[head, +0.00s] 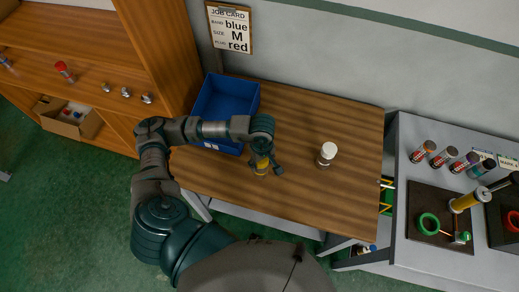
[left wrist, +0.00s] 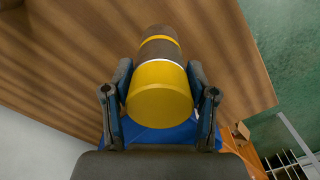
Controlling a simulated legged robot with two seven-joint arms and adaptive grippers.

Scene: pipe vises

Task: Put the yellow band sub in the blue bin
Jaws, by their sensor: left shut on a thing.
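My left gripper (head: 266,164) is shut on the yellow band sub (head: 261,168), over the wooden table just right of the blue bin (head: 239,92). In the left wrist view, the sub (left wrist: 160,93) sits between the two fingers of the left gripper (left wrist: 160,105). It is a cylinder with a wide yellow end towards the camera, a thin white ring, a dark section and a yellow band. The blue bin (left wrist: 160,138) shows partly behind the fingers there. The bin stands at the table's back left; my arm hides part of it. My right gripper is not in view.
A wooden shelf (head: 95,55) adjoins at the left.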

